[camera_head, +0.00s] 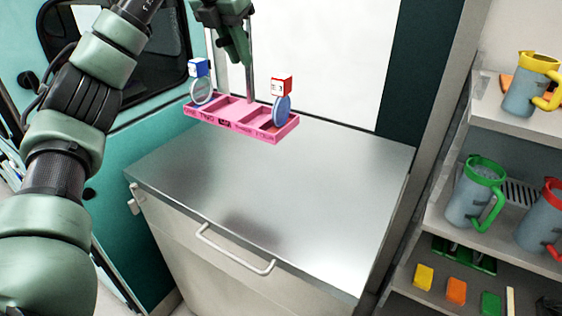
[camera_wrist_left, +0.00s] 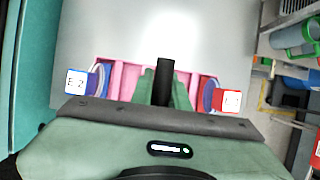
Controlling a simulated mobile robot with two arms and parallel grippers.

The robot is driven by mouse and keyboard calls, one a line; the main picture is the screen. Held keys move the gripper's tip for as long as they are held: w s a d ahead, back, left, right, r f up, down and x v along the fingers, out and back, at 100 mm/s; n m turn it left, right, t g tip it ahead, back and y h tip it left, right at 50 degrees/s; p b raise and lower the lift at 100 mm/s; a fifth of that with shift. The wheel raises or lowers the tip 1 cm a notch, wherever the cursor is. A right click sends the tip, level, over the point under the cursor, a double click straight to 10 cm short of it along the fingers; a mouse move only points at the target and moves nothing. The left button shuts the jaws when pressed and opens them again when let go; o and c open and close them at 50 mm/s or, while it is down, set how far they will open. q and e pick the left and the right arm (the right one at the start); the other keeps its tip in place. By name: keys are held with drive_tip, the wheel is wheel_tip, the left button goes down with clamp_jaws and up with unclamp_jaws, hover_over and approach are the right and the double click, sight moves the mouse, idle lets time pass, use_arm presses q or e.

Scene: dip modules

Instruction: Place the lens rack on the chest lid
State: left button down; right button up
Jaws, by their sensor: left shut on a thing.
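The lens rack (camera_head: 240,127) is a pink tray with compartments. A lens with a blue tag (camera_head: 199,67) stands at its left end, and a lens with a red tag (camera_head: 281,87) stands at its right end. My left gripper (camera_head: 249,92) is above the middle of the rack and shut on it, holding it in the air. The chest lid (camera_head: 300,190) is a bare grey metal surface below, with a dark shadow on it. In the left wrist view the rack (camera_wrist_left: 128,80) shows partly behind my gripper (camera_wrist_left: 166,90). My right gripper is not in view.
The chest front has a handle (camera_head: 235,252). A shelf unit (camera_head: 440,215) at the right holds jugs with yellow, green (camera_head: 477,190) and red rims, and small coloured blocks (camera_head: 456,291). A teal door (camera_head: 135,150) stands at the left. The lid is clear.

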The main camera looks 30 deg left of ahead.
use_arm(q)
drive_tip(key=shift+w+f, duration=0.25)
drive_tip(key=shift+f, duration=0.25)
wheel_tip(320, 180, down, 20)
drive_tip(key=p, duration=0.1)
drive_tip(key=shift+w, duration=0.2)
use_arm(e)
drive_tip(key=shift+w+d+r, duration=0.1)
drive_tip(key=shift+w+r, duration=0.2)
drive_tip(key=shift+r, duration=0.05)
use_arm(q)
drive_tip(key=c, duration=1.7)
unclamp_jaws()
drive_tip(key=shift+f, duration=0.15)
drive_tip(key=o, duration=0.3)
drive_tip(key=shift+o, duration=0.2)
